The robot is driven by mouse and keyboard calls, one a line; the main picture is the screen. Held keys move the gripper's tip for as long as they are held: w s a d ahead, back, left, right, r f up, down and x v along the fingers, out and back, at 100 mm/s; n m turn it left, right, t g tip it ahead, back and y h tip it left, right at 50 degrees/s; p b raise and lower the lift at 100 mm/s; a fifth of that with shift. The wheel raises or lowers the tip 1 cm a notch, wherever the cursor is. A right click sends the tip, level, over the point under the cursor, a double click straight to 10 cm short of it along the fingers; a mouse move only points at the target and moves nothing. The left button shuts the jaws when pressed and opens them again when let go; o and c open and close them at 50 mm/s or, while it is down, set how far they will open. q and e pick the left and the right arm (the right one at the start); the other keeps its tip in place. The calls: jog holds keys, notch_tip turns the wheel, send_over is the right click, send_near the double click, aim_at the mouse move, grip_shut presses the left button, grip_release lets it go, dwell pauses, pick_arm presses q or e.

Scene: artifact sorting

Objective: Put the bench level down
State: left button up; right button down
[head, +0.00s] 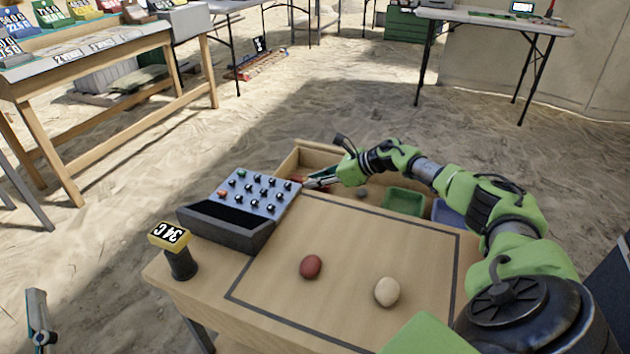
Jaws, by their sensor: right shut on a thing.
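My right gripper (322,179) is at the right edge of the sloped blue-grey panel (255,192), over the back left of the worktable (335,245). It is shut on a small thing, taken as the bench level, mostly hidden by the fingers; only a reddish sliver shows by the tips. I cannot tell whether it touches the surface below. A part of what looks like my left gripper (38,312) shows at the lower left edge, away from the table; its opening cannot be judged.
A dark red egg-shaped object (311,266) and a cream one (387,291) lie inside the dark outline on the table. A green bin (404,201) and a blue bin (448,215) stand at the back. A yellow-topped marker (169,236) stands front left.

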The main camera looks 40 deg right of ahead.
pick_arm(q)
jog(key=shift+r, duration=0.1)
pick_arm(e)
jog(key=c, duration=1.9)
grip_release()
pick_arm(q)
jog(key=shift+s+r, duration=0.1)
jog(key=shift+r, duration=0.1)
jog(key=shift+f, duration=0.1)
